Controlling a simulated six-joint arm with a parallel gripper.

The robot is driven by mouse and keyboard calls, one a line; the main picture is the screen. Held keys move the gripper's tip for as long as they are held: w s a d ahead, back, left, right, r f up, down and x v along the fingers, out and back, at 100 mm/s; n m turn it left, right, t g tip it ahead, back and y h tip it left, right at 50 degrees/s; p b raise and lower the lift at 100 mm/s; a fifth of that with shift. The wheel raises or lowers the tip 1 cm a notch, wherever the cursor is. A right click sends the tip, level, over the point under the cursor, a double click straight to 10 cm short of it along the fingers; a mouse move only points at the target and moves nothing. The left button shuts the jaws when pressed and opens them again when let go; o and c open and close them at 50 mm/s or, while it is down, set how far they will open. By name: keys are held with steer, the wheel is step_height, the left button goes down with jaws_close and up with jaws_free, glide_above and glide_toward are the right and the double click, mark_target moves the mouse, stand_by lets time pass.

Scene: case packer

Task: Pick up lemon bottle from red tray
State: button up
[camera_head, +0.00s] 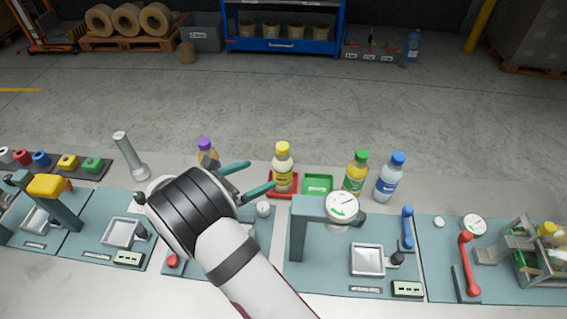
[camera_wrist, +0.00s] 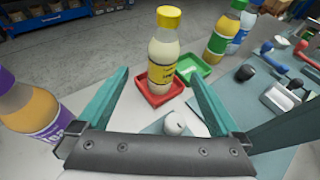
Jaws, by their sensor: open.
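The lemon bottle (camera_head: 282,169) has a yellow cap and a yellow label and stands upright on the red tray (camera_head: 284,195). In the wrist view the lemon bottle (camera_wrist: 163,55) stands on the red tray (camera_wrist: 150,92) beyond my fingertips, roughly midway between them in the picture. My gripper (camera_head: 261,177) is open and empty, with its teal fingers apart, to the left of the bottle. In the wrist view my gripper (camera_wrist: 157,80) shows both fingers spread. The fingers do not appear to touch the bottle.
A purple-capped bottle (camera_wrist: 32,105) stands close outside my left finger. An empty green tray (camera_head: 318,184) is right of the red tray, then a green-capped bottle (camera_head: 355,172) and a blue-capped bottle (camera_head: 390,178). A white knob (camera_wrist: 175,124) lies below my fingers.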

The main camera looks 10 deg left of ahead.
mark_target(290, 164)
steer(key=x, duration=1.3)
steer(key=shift+s+d+f, duration=0.15)
steer(key=shift+d+f, duration=0.1)
steer(key=shift+d, duration=0.1)
jaws_close()
steer(key=shift+r, duration=0.1)
